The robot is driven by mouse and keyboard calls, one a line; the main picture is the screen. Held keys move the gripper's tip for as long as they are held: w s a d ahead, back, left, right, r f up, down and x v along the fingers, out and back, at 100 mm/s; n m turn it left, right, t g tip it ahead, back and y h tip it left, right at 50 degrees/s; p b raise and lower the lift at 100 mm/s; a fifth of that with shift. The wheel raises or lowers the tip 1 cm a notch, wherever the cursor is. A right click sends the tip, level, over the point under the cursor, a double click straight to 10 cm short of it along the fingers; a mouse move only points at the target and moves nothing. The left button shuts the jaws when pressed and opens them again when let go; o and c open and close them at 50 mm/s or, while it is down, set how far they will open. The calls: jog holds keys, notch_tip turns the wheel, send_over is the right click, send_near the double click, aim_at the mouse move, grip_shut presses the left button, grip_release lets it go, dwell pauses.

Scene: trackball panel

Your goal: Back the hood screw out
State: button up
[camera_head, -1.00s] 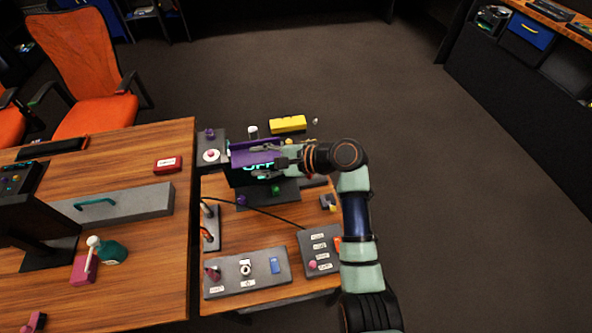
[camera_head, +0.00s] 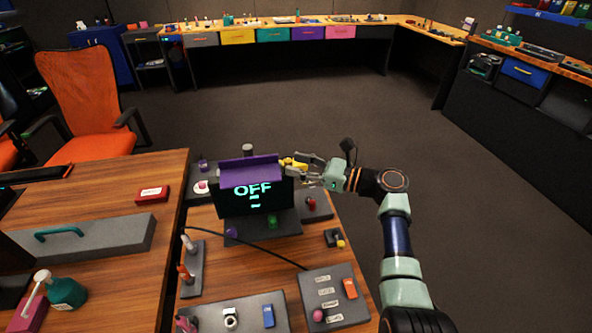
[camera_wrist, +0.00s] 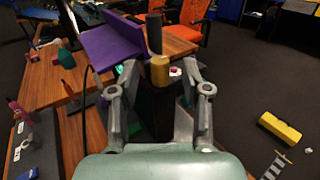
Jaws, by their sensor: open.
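The purple hood (camera_head: 248,171) sits over the top of the dark screen, which reads OFF. It also shows in the wrist view (camera_wrist: 112,42). A short brass-coloured cylinder (camera_wrist: 160,71), apparently the hood screw, shows at the hood's side. My gripper (camera_head: 292,163) is at the right end of the hood. In the wrist view my gripper (camera_wrist: 160,76) is open, with one finger on each side of the brass cylinder. Gaps show at both sides, so the fingers look apart from it.
A dark upright cylinder (camera_wrist: 154,33) shows just beyond the brass one. A yellow block (camera_wrist: 280,128) lies to the right in the wrist view. A black cable (camera_head: 240,240) crosses the table.

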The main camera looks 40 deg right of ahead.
jog(key=shift+w+a, duration=0.2)
jog(key=shift+w, duration=0.2)
grip_shut()
jog(key=n+g+y+b, duration=0.1)
jog(key=y+b, duration=0.1)
jog(key=b, duration=0.5)
jog(key=shift+d+f, duration=0.15)
grip_release()
